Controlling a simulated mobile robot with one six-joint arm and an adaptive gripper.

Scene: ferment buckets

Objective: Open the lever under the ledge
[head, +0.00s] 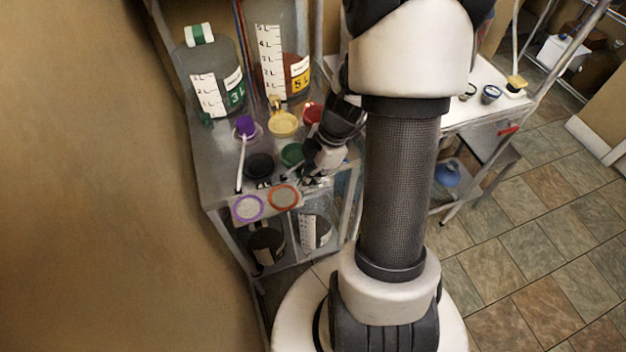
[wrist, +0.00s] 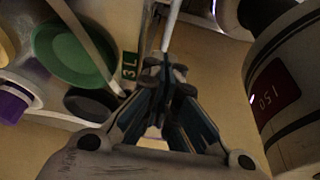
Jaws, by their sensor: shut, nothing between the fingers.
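My gripper (head: 312,175) is at the front edge of the metal bench on the left, beside the green lid, in the head view. In the wrist view its fingers (wrist: 166,75) are closed together with nothing held. A thin white rod (wrist: 171,28) runs up from behind the fingertips there; I cannot tell whether it is the lever or whether they touch. The ledge (head: 222,188) is the bench's front edge, with purple-ringed (head: 248,207) and orange-ringed (head: 283,197) discs along it. The space under it is partly hidden by my arm, and no lever is clearly identifiable.
Two large bottles (head: 208,75) (head: 285,72) stand at the back of the bench. Green (head: 292,154), black (head: 259,165) and yellow (head: 284,124) lids lie in front. A banded cylinder (wrist: 290,95) fills the wrist view's right side.

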